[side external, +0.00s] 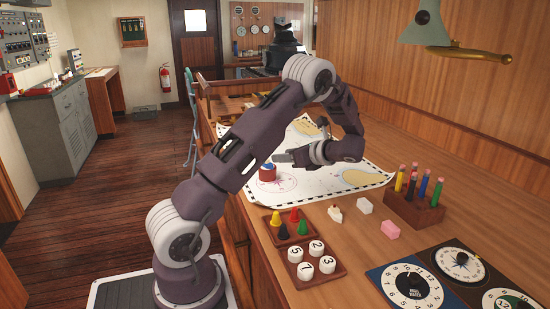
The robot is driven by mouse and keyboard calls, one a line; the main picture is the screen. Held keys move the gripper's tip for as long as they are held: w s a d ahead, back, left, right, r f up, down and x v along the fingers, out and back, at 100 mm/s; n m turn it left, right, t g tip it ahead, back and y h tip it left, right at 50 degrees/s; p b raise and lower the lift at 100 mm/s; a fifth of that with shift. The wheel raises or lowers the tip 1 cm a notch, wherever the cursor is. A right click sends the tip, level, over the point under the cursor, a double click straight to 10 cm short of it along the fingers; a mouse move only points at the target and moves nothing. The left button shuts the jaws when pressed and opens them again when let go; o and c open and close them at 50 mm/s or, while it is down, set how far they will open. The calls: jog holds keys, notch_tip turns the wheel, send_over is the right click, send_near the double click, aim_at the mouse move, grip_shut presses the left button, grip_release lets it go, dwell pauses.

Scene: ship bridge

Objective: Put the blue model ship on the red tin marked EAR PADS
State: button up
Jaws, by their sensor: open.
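A small red tin (267,176) stands on the white chart. A small blue shape (267,166), which looks like the blue model ship, rests on top of the tin. It is too small to make out its outline or any lettering on the tin. My gripper (283,157) is open, just right of and slightly above the tin, with its fingers pointing left. It appears apart from the blue shape and holds nothing that I can see.
A pencil holder (413,211) stands at right. A peg tray (290,228), a numbered-button tray (313,264) and dial panels (412,289) fill the front.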

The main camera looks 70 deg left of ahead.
jog(key=s+d+r+n+t+h, duration=0.3)
jog(key=s+d+n+h, duration=0.1)
jog(key=d, duration=0.8)
jog(key=s+d+r+n+t+h, duration=0.4)
jog(key=s+d, duration=0.3)
jog(key=d, duration=0.6)
jog(key=s+d+r+n+t+h, duration=0.3)
jog(key=s+d+n+h, duration=0.1)
jog(key=d, duration=0.8)
jog(key=shift+s+d+r+n+t, duration=0.15)
jog(key=shift+s+d+n+t, duration=0.15)
jog(key=shift+s+n, duration=0.6)
jog(key=shift+s, duration=0.15)
